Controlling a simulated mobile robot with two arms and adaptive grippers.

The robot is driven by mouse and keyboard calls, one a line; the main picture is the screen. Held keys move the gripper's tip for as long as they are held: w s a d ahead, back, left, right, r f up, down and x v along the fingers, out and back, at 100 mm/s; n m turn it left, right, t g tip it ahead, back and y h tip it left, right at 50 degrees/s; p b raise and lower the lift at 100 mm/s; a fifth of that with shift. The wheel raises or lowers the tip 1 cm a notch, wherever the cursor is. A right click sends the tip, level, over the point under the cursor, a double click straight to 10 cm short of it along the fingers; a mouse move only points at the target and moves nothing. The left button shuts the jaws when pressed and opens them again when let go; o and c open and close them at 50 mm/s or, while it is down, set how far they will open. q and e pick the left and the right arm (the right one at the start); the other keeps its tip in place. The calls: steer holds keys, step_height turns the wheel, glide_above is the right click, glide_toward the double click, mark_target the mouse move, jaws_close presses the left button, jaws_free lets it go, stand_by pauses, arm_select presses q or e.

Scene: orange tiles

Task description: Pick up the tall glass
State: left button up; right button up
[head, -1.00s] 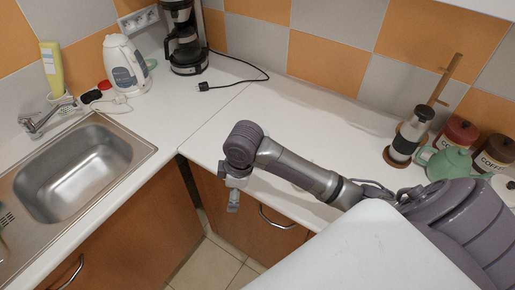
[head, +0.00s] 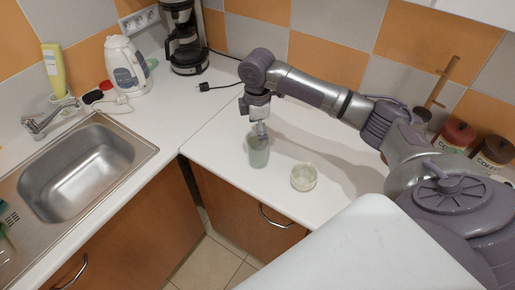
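The tall glass (head: 258,155), greenish and see-through, stands upright on the white counter near its front edge. My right gripper (head: 261,134) points down at the top of the tall glass and overlaps its rim in the head view. The fingers are small and partly lost against the glass, so I cannot tell whether they are apart or touching it. A shorter clear glass (head: 304,178) stands to the right of the tall one. My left gripper is not in view.
A coffee maker (head: 184,40) and a white kettle (head: 126,66) stand at the back left. The sink (head: 80,170) is at the left. Coffee jars (head: 457,136) stand at the right, partly behind my arm. The counter behind the glasses is mostly clear.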

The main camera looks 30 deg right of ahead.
steer(key=f+p, duration=0.1)
steer(key=f, duration=0.1)
steer(key=f+p, duration=0.1)
steer(key=f, duration=0.2)
steer(key=shift+s+a+f, duration=0.1)
steer(key=shift+s+f, duration=0.1)
steer(key=shift+f, duration=0.4)
steer(key=c, duration=1.4)
steer(key=shift+r, duration=0.1)
